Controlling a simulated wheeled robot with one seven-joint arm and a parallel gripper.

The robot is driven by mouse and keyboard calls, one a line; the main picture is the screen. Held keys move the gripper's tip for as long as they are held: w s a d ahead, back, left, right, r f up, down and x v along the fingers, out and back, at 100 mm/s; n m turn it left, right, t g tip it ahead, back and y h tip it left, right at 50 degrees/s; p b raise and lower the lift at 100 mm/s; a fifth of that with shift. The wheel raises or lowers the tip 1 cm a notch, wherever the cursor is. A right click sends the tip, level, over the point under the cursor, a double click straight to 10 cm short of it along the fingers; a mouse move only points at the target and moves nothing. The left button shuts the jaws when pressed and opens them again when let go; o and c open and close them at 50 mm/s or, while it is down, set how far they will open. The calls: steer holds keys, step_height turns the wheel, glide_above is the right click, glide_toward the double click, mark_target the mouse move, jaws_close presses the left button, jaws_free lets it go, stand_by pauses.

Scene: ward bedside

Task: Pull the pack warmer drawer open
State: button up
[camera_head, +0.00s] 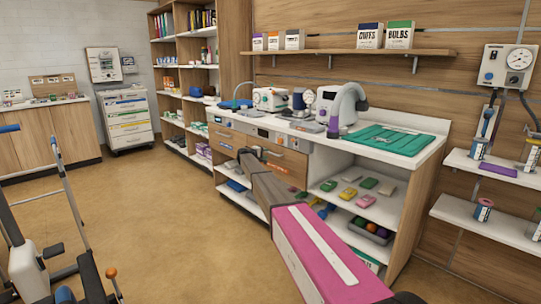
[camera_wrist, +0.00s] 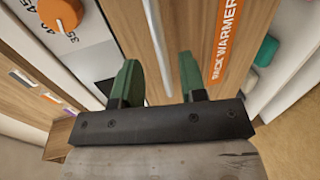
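The pack warmer drawer has a wood front (camera_wrist: 195,25) with an orange "PACK WARMER" label (camera_wrist: 222,42) in the wrist view. A thin silver bar handle (camera_wrist: 156,40) runs along it. My gripper (camera_wrist: 160,80) has its two green fingers apart, one on each side of the handle's line, with gaps to both. Whether the fingertips reach past the bar is hard to tell. In the head view my gripper (camera_head: 246,155) is at the counter unit's front, and the arm hides part of the drawer front (camera_head: 290,160). The drawer looks shut.
An orange dial (camera_wrist: 62,12) on a pale panel sits beside the drawer. The counter (camera_head: 400,160) above carries devices and a green mat (camera_head: 388,142). Open shelves with small packs (camera_head: 350,192) lie to the right.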

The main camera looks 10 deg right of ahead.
mark_target(270, 153)
steer(key=x, duration=0.5)
steer(key=shift+d, duration=0.15)
jaws_close()
steer(key=f+v, duration=0.3)
steer(key=v, duration=1.1)
steer(key=a+f+v, duration=0.1)
steer(key=f+v, duration=0.2)
steer(key=v, duration=1.2)
steer(key=shift+s+a, duration=0.2)
steer(key=shift+s, duration=0.25)
steer(key=shift+f, duration=0.1)
jaws_free()
steer(key=v, duration=1)
steer(key=shift+s+a, duration=0.2)
steer(key=shift+a, duration=0.1)
